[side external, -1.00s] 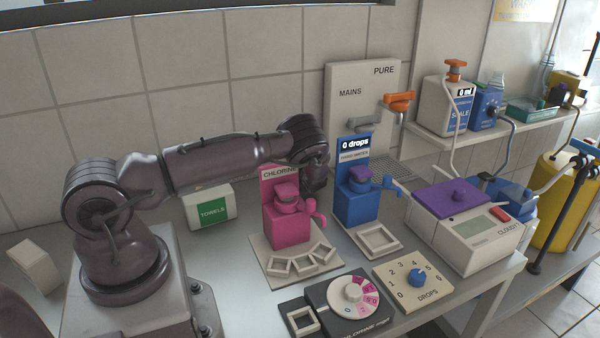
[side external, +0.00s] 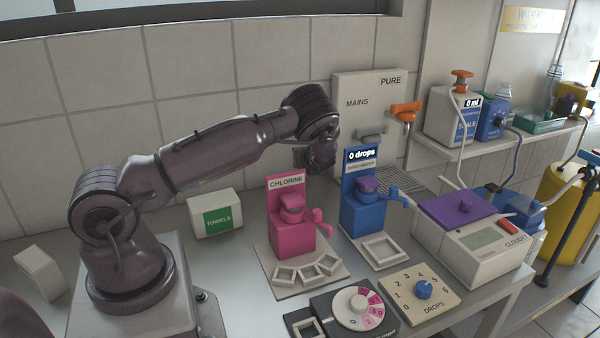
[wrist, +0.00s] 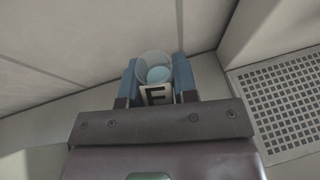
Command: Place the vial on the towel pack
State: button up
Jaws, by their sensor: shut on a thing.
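The vial (wrist: 155,68) is a clear round container with a pale blue inside and a label with a dark letter, seen from above in the wrist view. My gripper (wrist: 158,82) is shut on it, with one blue finger on each side. In the side view my gripper (side external: 316,155) is raised behind the chlorine and blue dispensers, and the vial cannot be made out there. The towel pack (side external: 214,213) is a white box with a green "TOWELS" label, standing on the bench by the wall, left of my gripper.
The pink chlorine dispenser (side external: 291,226) and blue drops dispenser (side external: 362,205) stand in front of my gripper. The mains/pure panel (side external: 350,120) is against the wall to the right, beside a perforated drain grate (wrist: 285,100). Bench between towel pack and chlorine dispenser looks clear.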

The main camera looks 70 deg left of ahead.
jog(key=shift+g, duration=0.3)
jog(key=r, duration=0.2)
jog(key=s+r, duration=0.1)
jog(key=r, duration=0.1)
jog(key=shift+r, duration=0.2)
jog(key=s+r+n+g, duration=0.1)
jog(key=s+r+n, duration=0.1)
jog(key=s, duration=0.3)
jog(key=r+n+g, duration=0.1)
jog(key=n+g, duration=0.3)
jog(key=g, duration=0.2)
send_over(213, 199)
jog(key=shift+n+h, duration=0.3)
jog(key=shift+h, duration=0.1)
jog(key=shift+f, duration=3.65)
jog(key=shift+f, duration=0.1)
jog(key=o, duration=0.9)
